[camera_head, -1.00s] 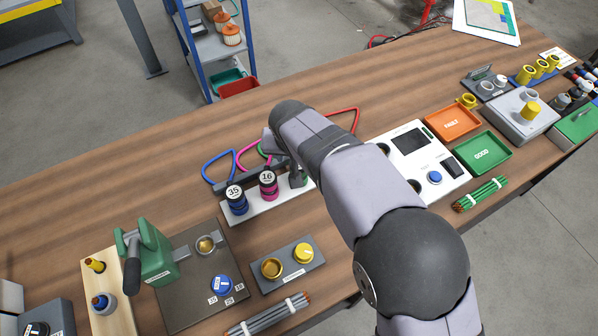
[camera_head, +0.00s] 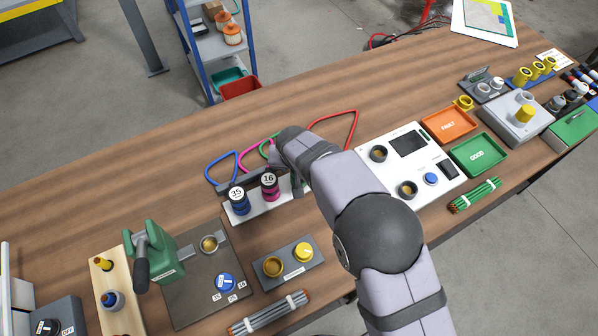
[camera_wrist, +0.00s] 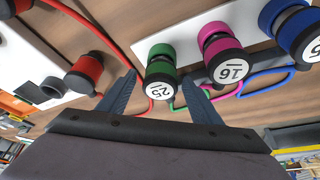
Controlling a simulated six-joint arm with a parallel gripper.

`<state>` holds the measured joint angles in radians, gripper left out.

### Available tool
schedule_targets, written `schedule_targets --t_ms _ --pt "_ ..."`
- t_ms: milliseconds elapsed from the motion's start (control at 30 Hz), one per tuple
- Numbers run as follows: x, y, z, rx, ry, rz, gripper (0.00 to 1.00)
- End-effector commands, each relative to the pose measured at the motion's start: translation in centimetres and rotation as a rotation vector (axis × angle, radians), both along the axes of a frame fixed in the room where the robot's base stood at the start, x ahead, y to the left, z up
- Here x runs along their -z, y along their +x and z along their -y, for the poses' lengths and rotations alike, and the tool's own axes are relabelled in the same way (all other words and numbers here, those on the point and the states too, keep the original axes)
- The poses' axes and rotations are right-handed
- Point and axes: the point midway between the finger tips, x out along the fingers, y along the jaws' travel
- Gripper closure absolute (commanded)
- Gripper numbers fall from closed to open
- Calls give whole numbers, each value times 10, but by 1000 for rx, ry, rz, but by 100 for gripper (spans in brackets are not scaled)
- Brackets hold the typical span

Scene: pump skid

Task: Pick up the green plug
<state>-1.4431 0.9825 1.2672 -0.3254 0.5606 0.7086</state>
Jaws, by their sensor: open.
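The green plug (camera_wrist: 161,62), with a black cap marked 25, shows in the wrist view. It stands in a white rack (camera_head: 263,207) with the magenta plug (camera_head: 270,186) marked 16 and the blue plug (camera_head: 238,200) marked 35. My gripper (camera_wrist: 158,83) is open, with one finger to each side of the green plug's cap in the wrist view. I cannot tell whether the fingers touch it. In the head view my arm hides the green plug and most of the gripper.
A red plug (camera_wrist: 84,74) stands on the other side of my gripper in the wrist view. Coloured cable loops (camera_head: 222,169) lie behind the rack. A white test panel (camera_head: 437,151) is to the right. A grey tray with yellow and brass parts (camera_head: 288,264) is in front.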

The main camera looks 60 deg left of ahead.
Motion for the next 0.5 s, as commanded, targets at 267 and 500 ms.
schedule_targets --t_ms 267,500 --pt "0 0 0 0 1 1 53" --pt "0 0 0 0 1 1 90"
